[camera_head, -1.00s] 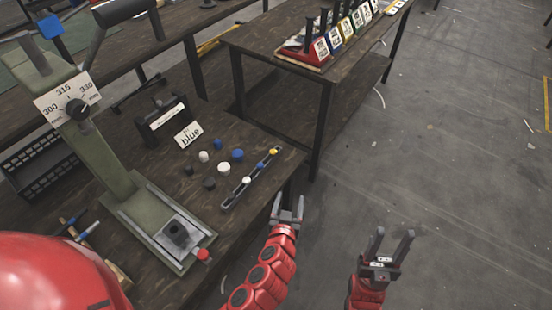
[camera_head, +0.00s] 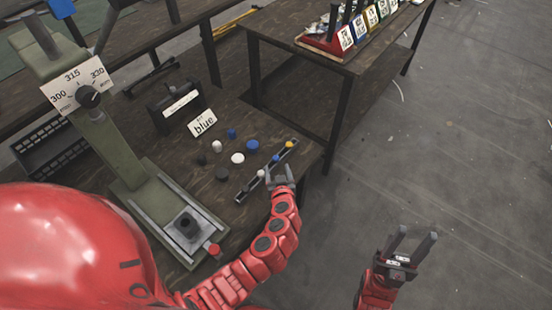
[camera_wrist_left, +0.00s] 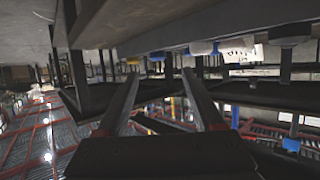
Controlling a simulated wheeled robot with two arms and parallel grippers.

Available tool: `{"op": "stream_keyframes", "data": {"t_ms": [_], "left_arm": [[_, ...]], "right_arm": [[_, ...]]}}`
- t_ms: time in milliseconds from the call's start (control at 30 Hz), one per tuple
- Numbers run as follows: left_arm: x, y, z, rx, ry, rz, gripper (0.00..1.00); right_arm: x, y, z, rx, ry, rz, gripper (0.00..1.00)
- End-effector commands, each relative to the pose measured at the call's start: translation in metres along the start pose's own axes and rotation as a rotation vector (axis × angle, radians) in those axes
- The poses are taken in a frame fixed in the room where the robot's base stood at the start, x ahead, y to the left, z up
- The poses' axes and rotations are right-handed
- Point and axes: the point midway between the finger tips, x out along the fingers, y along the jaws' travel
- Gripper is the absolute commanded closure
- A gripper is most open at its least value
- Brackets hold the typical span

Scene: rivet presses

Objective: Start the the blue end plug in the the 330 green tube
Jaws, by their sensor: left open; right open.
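My right gripper (camera_head: 411,243) is open and empty over the floor. Dark tubes stand in the far rack; I cannot tell a 330 green tube among them.
White and dark plugs stand near a "blue" card (camera_head: 202,123). A green press (camera_head: 112,150) with a 300/315/330 dial plate (camera_head: 78,88) stands left. A rack of coloured labels (camera_head: 345,38) is on the far table.

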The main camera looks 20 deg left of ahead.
Motion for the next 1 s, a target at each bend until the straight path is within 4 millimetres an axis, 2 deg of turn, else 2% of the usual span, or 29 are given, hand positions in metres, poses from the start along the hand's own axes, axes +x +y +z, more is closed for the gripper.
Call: {"op": "stream_keyframes", "data": {"t_ms": [267,600,933,1000], "left_arm": [[0.017,0.001,-0.001,-0.002,-0.001,-0.003,0.31],[0.055,0.004,0.0,-0.001,0.0,0.0,0.31],[0.06,0.003,0.002,-0.001,-0.002,0.0,0.31],[0.06,0.004,0.002,-0.001,-0.002,0.0,0.44]], "right_arm": [[0.003,0.0,0.0,0.0,0.0,0.0,0.5],[0.006,0.0,-0.001,0.0,0.0,0.0,0.5],[0.006,0.0,-0.001,0.0,0.0,0.0,0.5],[0.006,0.0,-0.001,0.0,0.0,0.0,0.5]]}}
